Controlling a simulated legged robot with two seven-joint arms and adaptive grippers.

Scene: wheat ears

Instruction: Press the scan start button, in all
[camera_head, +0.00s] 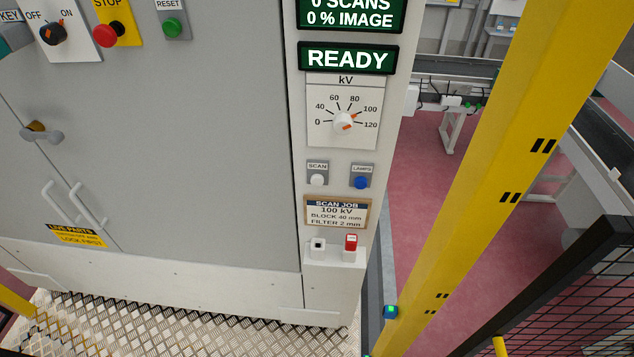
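The scan start button (317,180) is a white round button on a small grey plate labelled SCAN. It sits on the narrow light panel at the right side of the cabinet, below the kV dial (344,121). A blue LAMPS button (361,183) is just to its right. The display above (348,59) reads READY, and the one over it (350,14) reads 0 SCANS, 0 % IMAGE. A job card (337,213) reads 100 kV, block 40 mm, filter 2 mm. Neither gripper is in view.
A yellow post (480,150) stands right of the panel, with a black mesh fence (570,290) beyond. A small shelf (334,256) below the card holds a red-topped item (351,243). Red stop (106,31) and green reset (172,26) buttons are upper left.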

